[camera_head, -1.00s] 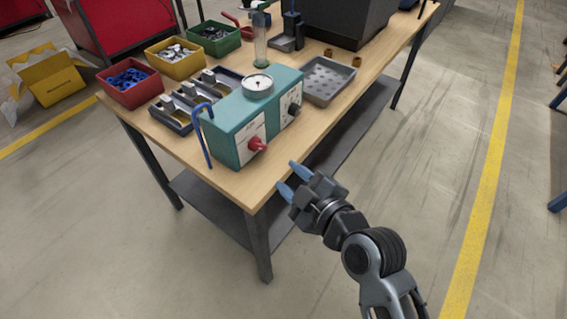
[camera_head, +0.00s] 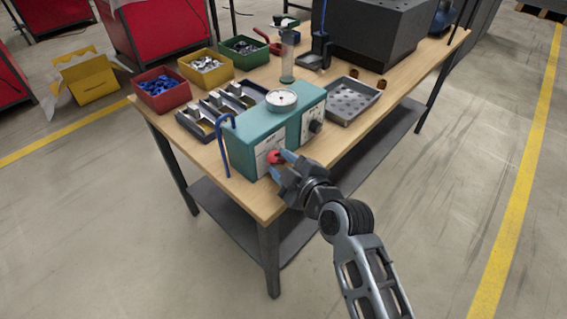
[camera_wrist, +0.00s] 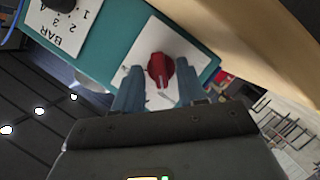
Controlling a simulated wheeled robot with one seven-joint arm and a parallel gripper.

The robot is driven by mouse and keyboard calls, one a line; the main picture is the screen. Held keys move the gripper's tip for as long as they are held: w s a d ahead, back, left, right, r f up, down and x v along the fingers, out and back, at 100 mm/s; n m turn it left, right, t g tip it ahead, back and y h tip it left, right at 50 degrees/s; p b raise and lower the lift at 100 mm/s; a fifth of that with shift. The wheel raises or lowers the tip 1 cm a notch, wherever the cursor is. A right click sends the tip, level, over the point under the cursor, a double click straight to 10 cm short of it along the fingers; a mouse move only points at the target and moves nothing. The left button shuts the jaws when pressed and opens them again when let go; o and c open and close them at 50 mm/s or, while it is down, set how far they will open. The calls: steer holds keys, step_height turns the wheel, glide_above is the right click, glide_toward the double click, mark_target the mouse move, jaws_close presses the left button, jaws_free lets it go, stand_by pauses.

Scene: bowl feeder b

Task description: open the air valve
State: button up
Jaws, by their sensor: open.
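The air valve is a red knob (camera_head: 276,157) on the white-plated end face of a teal box (camera_head: 262,126). In the wrist view the red knob (camera_wrist: 161,68) sits on a white plate, with a pale mark pointing toward the gripper. My gripper (camera_head: 280,164) is open at the knob, its blue fingertips close to it. In the wrist view the gripper (camera_wrist: 158,92) has one finger on each side just short of or beside the knob; I cannot tell whether they touch it.
A grey tray (camera_head: 338,112), a dark divided tray (camera_head: 196,122) and a red bin (camera_head: 162,97) share the wooden table. The floor in front is clear.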

steer(key=shift+c, duration=0.3)
steer(key=c, duration=0.6)
steer(key=shift+c, duration=0.3)
steer(key=m, duration=0.1)
steer(key=m+g, duration=0.1)
steer(key=shift+w+d+m+g+y+b, duration=0.1)
steer(key=shift+w+m+g+y+b, duration=0.05)
steer(key=shift+m+g+y+b, duration=0.2)
steer(key=m+g, duration=0.1)
steer(key=m+y+b, duration=0.1)
steer(key=m, duration=0.1)
steer(key=shift+w+d+r+g, duration=0.1)
steer(key=shift+w+g, duration=0.05)
steer(key=shift+g, duration=0.2)
steer(key=m+g+y, duration=0.1)
steer(key=m, duration=0.1)
steer(key=m+g+y+b, duration=0.1)
steer(key=shift+w+d+m, duration=0.1)
steer(key=shift+w+m, duration=0.05)
steer(key=shift+m, duration=0.2)
steer(key=shift+w+m+g+y+b, duration=0.15)
steer(key=shift+m+g+y+b, duration=0.5)
steer(key=shift+m, duration=0.85)
